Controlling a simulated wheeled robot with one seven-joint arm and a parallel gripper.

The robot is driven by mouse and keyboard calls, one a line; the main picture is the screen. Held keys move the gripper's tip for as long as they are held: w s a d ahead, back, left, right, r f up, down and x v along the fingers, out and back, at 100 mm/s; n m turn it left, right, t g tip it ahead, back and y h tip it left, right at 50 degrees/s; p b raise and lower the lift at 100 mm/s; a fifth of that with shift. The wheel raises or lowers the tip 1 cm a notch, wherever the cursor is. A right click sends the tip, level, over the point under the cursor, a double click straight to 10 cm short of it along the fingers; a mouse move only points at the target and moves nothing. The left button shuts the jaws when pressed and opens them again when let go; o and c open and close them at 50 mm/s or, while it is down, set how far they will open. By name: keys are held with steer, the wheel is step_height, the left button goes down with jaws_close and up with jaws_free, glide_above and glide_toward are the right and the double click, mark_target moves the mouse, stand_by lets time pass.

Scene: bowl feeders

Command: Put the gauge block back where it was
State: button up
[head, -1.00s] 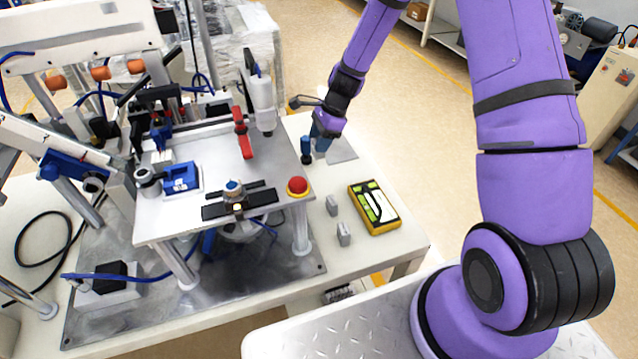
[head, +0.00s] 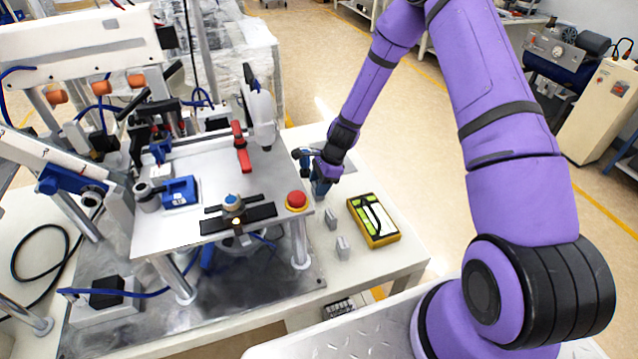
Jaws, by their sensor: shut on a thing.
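My gripper (head: 319,192) points down beside the right edge of the raised metal platform, near the red button. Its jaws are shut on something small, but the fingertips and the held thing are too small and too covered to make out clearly. I cannot tell from this view whether it is the gauge block. Two small grey blocks stand on the white table in front of the gripper: one grey block (head: 329,219) closer to it and another grey block (head: 343,247) further toward me. Both are apart from the gripper.
A yellow case (head: 373,221) with a green and white inside lies right of the grey blocks. The red button (head: 297,200) and platform (head: 190,222) are close on the left. The white table's (head: 395,258) front right corner is bare.

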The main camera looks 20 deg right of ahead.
steer(key=o, duration=1)
steer(key=shift+f, duration=0.1)
steer(key=v, duration=1.2)
steer(key=s+r+n+t+h, duration=0.1)
steer(key=s+r+n, duration=0.45)
steer(key=r, duration=0.75)
steer(key=s+r+n+t+h, duration=0.15)
steer(key=s+r+n, duration=0.4)
steer(key=r, duration=0.75)
steer(key=shift+s+d+r+n+t+h, duration=0.4)
steer(key=shift+s+r+n, duration=1.05)
steer(key=shift+s, duration=2.2)
steer(key=shift+s+d+r+n+t+h, duration=0.4)
steer(key=shift+s+r+n, duration=0.5)
steer(key=shift+s+r, duration=1.9)
steer(key=shift+s+d+r+n+t+h, duration=0.25)
steer(key=shift+s+r+n+t, duration=0.55)
steer(key=shift+s, duration=3.75)
